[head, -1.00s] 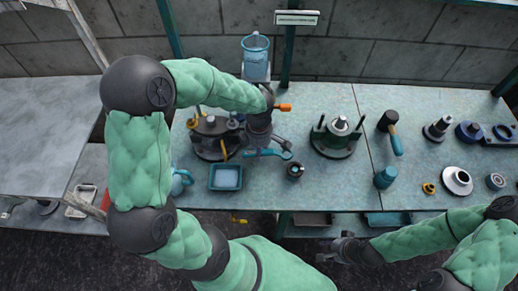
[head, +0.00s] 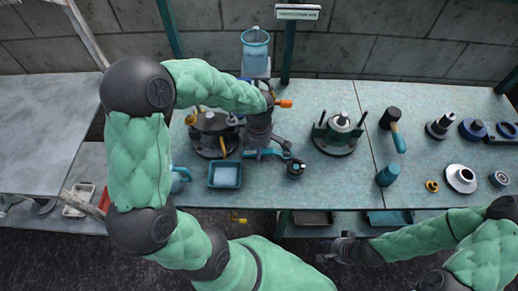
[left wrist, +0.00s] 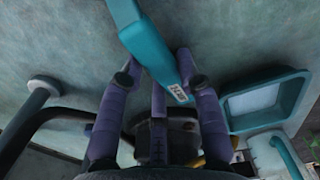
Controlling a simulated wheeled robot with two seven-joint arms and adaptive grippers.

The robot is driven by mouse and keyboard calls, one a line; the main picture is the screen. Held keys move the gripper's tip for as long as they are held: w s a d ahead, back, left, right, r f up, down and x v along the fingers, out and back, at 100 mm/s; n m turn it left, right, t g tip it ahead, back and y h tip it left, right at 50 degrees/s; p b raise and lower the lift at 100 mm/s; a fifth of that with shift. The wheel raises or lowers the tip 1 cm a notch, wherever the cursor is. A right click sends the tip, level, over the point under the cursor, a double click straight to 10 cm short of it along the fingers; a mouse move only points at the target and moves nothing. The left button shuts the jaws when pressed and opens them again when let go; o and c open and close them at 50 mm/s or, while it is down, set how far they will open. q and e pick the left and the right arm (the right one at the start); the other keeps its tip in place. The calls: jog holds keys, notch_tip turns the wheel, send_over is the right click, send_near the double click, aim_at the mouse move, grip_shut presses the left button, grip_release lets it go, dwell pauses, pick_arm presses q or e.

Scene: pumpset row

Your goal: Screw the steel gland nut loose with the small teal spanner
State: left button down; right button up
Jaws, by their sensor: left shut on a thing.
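My left gripper (head: 258,153) is shut on a teal spanner (head: 271,153), low over the bench beside the left pump. In the left wrist view the purple fingers close around the teal spanner (left wrist: 147,42), whose shank carries a white label. Its ring end shows at the right of the gripper in the head view. The left pump (head: 212,146) has a dark round base and is partly covered by my left arm. I cannot make out the steel gland nut for certain. My right gripper (head: 334,248) hangs in front of the bench, away from the spanner; its finger opening is unclear.
A green pump (head: 340,132) with a silver top, a hammer (head: 396,138) and a teal cylinder (head: 387,176) are farther right. Bare bench lies between them.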

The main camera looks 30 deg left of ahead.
pick_arm(q)
jog(key=c, duration=0.8)
grip_release()
jog(key=shift+f, duration=0.1)
notch_tip(320, 180, up, 12)
jog(key=shift+r, duration=0.1)
dwell(0.6)
